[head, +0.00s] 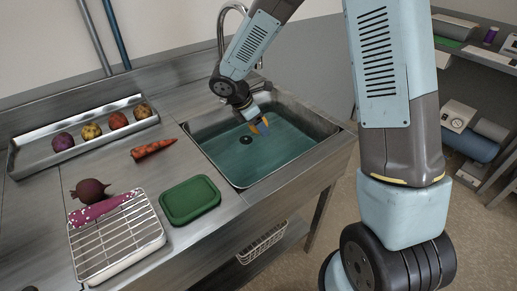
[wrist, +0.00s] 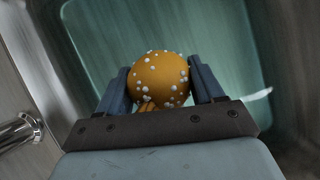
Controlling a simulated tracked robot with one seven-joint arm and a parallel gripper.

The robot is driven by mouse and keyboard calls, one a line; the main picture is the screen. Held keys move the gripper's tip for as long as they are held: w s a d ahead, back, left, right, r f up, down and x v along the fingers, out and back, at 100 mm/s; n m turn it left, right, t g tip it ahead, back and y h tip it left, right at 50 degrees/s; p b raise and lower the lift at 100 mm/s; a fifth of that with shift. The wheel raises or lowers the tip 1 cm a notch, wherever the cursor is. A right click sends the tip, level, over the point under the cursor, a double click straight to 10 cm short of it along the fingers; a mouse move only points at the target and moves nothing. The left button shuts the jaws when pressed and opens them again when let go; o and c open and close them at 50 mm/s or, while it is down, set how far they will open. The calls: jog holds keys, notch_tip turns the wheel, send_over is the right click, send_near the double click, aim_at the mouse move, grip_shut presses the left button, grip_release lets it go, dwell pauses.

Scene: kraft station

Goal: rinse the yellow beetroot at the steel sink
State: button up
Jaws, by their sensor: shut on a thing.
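The yellow beetroot (wrist: 160,78) is orange-yellow with white droplets or specks on its skin. My gripper (wrist: 160,88) is shut on it, one finger on each side, in the wrist view. In the head view my gripper (head: 259,125) reaches down into the steel sink (head: 195,133), and the beetroot (head: 264,124) shows only in part between the fingers. The sink basin looks filled with teal water, with a dark round drain to the left of the gripper. I cannot tell whether the beetroot touches the water. A curved tap (head: 221,25) stands behind the sink, partly hidden by my arm.
A tray (head: 30,160) of several round vegetables lies at the back left. A carrot (head: 153,149), a green box (head: 190,200), a dark beetroot (head: 89,190) and a wire rack (head: 120,240) with a pink speckled item (head: 98,209) occupy the counter left of the sink.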

jog(key=shift+r, duration=4.6)
jog(key=shift+r, duration=0.15)
jog(key=shift+r, duration=1.85)
